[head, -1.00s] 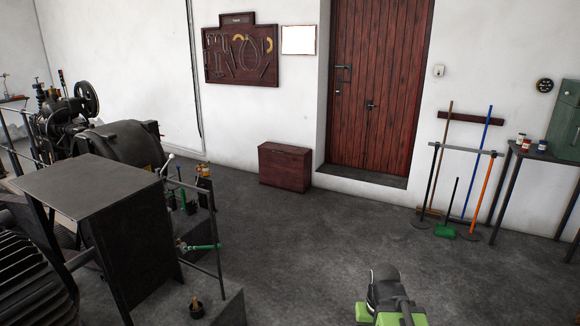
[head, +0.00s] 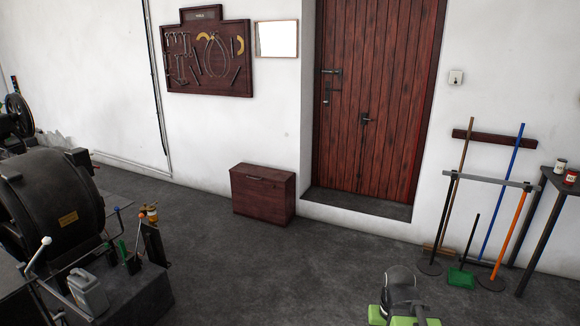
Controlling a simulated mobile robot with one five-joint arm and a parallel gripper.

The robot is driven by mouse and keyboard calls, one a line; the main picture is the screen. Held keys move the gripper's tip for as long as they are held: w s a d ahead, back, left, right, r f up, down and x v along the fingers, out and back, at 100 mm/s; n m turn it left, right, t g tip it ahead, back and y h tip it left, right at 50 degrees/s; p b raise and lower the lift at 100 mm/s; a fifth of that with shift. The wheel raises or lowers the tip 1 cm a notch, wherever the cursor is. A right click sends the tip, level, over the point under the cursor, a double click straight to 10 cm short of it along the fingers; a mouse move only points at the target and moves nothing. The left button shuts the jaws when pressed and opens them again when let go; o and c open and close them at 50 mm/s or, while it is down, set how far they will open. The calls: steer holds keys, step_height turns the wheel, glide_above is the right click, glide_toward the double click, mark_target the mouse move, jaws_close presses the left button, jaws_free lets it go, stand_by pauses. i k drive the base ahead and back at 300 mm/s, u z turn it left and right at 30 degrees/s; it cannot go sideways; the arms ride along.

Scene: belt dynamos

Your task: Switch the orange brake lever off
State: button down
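A small lever with an orange knob (head: 141,216) stands among other controls beside the dark machine at the lower left. It looks like the orange brake lever, but it is too small for me to tell its setting. A larger lever with a white knob (head: 46,241) leans to its left. My gripper (head: 400,283), dark with green parts of my arm below it, is at the bottom right of the middle, far from the levers and over the floor. Its fingers cannot be made out, and I see nothing held.
A dark rounded machine (head: 52,205) fills the lower left, with a grey jerrycan (head: 88,291) beside it. A wooden chest (head: 263,192) stands by the wall, left of a red wooden door (head: 375,100). Brooms (head: 508,240) lean at the right. The middle floor is clear.

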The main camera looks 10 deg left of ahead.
mark_target(141, 216)
steer(key=u, duration=0.2)
steer(key=i, duration=2)
steer(key=u, duration=1.35)
steer(key=i, duration=1.25)
steer(key=u, duration=1.3)
steer(key=i, duration=0.8)
steer(key=u, duration=0.35)
